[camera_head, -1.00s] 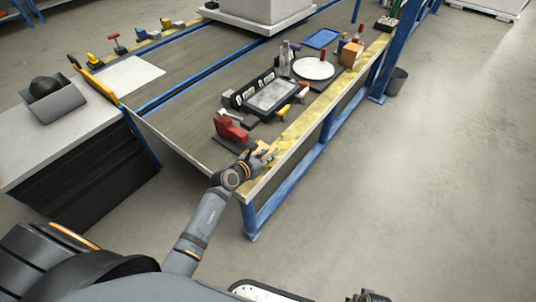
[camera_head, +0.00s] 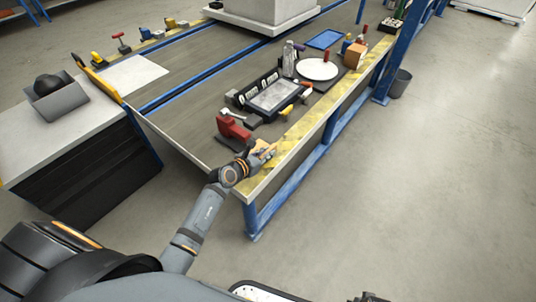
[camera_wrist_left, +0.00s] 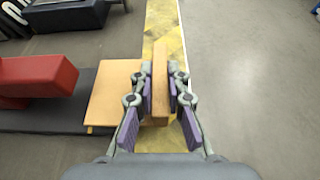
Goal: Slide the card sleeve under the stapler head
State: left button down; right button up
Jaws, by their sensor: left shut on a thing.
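The red stapler (camera_head: 233,129) stands on a dark base near the table's front corner. In the left wrist view its red head (camera_wrist_left: 38,77) is at the left, above the dark base. The tan card sleeve (camera_wrist_left: 110,94) lies right of the stapler head, its left edge by the dark base. An upright tan strip (camera_wrist_left: 160,62), seemingly part of the sleeve, stands between my left gripper's (camera_wrist_left: 160,98) purple-padded fingers, which are shut on it. The head view shows my left gripper (camera_head: 262,153) beside the stapler. A dark part at the bottom edge may be my right gripper (camera_head: 370,297); its fingers are unclear.
A yellow worn strip (camera_head: 310,122) runs along the table edge. Behind the stapler are a dark framed tray (camera_head: 273,96), a white round plate (camera_head: 316,69), a bottle (camera_head: 288,60) and an orange box (camera_head: 354,55). Open floor lies to the right.

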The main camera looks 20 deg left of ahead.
aim_at(259, 145)
pick_arm(q)
jog(key=shift+w+a+f+b, duration=0.2)
jog(key=shift+w+a+b, duration=0.2)
jog(key=shift+a, duration=0.5)
jog(key=shift+w+a+f+b, duration=0.25)
jog(key=shift+a+b, duration=0.3)
jog(key=shift+a, duration=0.3)
jog(key=shift+w+a+f+b, duration=0.15)
jog(key=shift+w+a+b, duration=0.25)
jog(key=shift+a, duration=0.5)
jog(key=c, duration=1.3)
grip_release()
jog(key=shift+s, duration=0.1)
jog(key=v, duration=1.1)
jog(key=shift+a, duration=0.1)
jog(key=shift+s+r, duration=0.3)
jog(key=shift+s, duration=0.1)
